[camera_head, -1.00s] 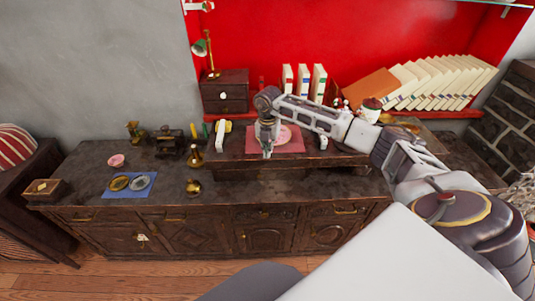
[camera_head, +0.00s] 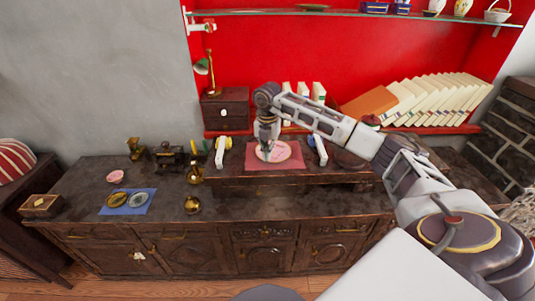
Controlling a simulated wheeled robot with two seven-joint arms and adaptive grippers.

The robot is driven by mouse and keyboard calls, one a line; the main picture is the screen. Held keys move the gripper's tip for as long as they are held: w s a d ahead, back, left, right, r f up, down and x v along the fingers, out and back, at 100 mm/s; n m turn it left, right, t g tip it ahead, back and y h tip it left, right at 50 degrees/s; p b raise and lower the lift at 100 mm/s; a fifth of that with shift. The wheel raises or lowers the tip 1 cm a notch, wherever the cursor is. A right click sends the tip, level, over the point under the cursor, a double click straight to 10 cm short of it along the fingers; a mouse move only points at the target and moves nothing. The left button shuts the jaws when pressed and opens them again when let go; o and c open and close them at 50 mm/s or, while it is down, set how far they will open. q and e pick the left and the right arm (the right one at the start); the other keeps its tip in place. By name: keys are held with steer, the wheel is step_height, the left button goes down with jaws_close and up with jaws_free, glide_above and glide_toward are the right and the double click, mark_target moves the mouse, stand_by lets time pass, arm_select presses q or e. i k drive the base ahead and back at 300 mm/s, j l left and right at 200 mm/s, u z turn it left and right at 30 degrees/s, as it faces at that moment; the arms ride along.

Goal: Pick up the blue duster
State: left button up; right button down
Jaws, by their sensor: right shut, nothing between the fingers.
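My right gripper (camera_head: 267,152) points down over the pink plate (camera_head: 281,151) on the red mat (camera_head: 260,164), shut and empty. No object is plainly a blue duster. A white object with a blue part (camera_head: 318,148) stands just right of the mat, apart from the gripper; it is too small to identify. A flat blue cloth (camera_head: 130,210) lies at the left of the cabinet top under two round dishes. My left gripper is not in view.
The dark wooden cabinet top (camera_head: 230,205) has clear room along its front. A white and yellow object (camera_head: 222,150) stands left of the mat. Brass pieces, including a small pot (camera_head: 192,204), stand further left. Leaning books (camera_head: 440,100) and a small drawer box (camera_head: 226,112) stand behind.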

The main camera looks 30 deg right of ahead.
mark_target(316, 140)
steer(key=z, duration=1.6)
